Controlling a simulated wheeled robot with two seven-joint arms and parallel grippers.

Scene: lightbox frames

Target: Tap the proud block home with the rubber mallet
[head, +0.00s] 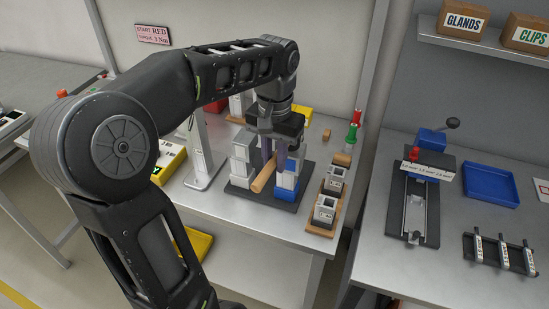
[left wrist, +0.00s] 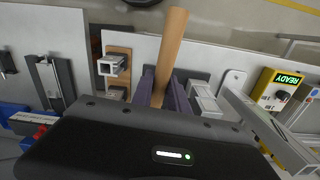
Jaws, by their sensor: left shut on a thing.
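My left gripper (head: 268,152) points down over the dark base plate (head: 239,191) on the middle bench. It is shut on the wooden handle of the mallet (head: 264,178), which slants between two block stacks. In the left wrist view my gripper's fingers (left wrist: 164,92) sit either side of the handle (left wrist: 171,40). The mallet's head cannot be made out. A grey block stack (head: 242,157) stands left of the handle. A stack with white and blue parts (head: 287,182) stands on its right, partly under the gripper. I cannot tell which block is proud. My right gripper is not in view.
Two wooden holders with grey square fittings (head: 325,211) stand close right of the plate. Red and green bottles (head: 352,134) are behind them. The right bench holds a slide fixture (head: 414,205), a blue tray (head: 490,184) and a rack of tools (head: 500,254).

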